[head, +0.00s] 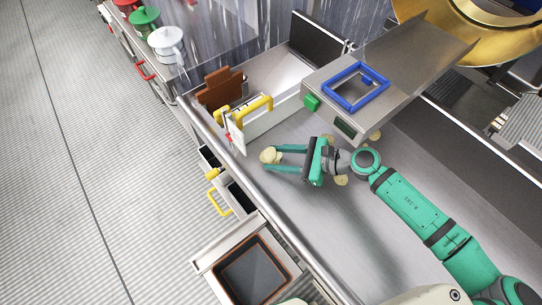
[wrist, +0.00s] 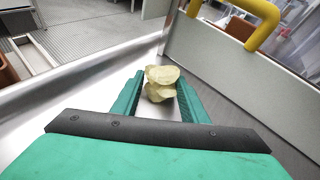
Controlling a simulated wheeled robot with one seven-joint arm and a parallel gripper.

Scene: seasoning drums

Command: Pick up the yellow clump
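The yellow clump (head: 269,155) is a small pile of pale yellow, chip-like pieces on the metal surface, near its left edge. In the wrist view the clump (wrist: 161,84) sits at the fingertips, between the two green fingers. My gripper (head: 271,158) is open, with one finger on each side of the clump. The wrist view of my gripper (wrist: 159,80) shows a small gap on the left; on the right the clump overlaps the finger, and I cannot tell whether they touch.
More pale pieces (head: 375,136) lie around my wrist. A white-walled bin with a yellow handle (head: 252,108) stands just beyond the clump; the handle also shows in the wrist view (wrist: 256,18). A metal box with a blue frame (head: 357,87) is at the upper right. Bare surface (head: 300,215) lies below.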

